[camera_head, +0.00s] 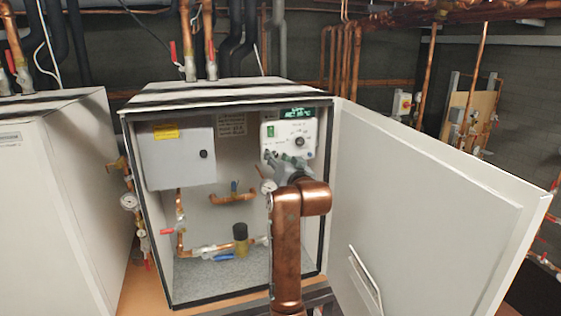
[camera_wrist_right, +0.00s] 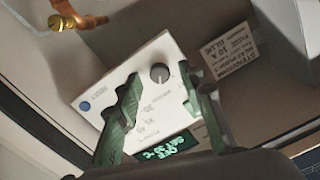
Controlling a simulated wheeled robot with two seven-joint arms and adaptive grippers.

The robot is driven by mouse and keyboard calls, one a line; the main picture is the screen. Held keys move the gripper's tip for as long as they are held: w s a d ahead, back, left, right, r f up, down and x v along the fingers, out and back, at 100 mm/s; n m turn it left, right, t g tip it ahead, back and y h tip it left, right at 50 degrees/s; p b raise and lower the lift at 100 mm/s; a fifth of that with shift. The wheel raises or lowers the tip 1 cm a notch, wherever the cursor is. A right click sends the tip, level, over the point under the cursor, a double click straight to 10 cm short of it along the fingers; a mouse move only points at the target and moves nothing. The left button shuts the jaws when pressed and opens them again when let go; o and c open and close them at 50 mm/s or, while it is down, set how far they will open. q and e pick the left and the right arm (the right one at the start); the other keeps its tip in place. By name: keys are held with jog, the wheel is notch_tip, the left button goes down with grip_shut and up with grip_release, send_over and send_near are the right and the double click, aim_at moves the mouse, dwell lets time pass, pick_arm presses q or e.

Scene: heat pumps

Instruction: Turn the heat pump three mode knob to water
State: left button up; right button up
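The open heat pump cabinet (camera_head: 324,200) has a white control panel (camera_head: 279,131) at its upper right inside. The panel's dark round mode knob (camera_head: 299,141) sits below a green-lit display (camera_head: 299,112). My right gripper (camera_head: 280,160) is in front of the panel's lower part, just below the knob in the head view. In the right wrist view my right gripper (camera_wrist_right: 170,88) is open, its two green fingers apart. The knob (camera_wrist_right: 160,72) appears between and just beyond the fingertips, with visible gaps at both sides. The panel lettering is too small to read surely. My left gripper is not in view.
The cabinet door (camera_head: 430,200) stands wide open to the right. A grey box (camera_head: 178,160) fills the cabinet's upper left. Copper pipes (camera_head: 233,197) and valves lie below. A blue button (camera_wrist_right: 84,106) is on the panel. Another white unit (camera_head: 60,200) stands at left.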

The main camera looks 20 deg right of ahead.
jog(key=s, duration=1.2)
jog(key=shift+d, duration=0.15)
jog(key=shift+d+f, duration=0.1)
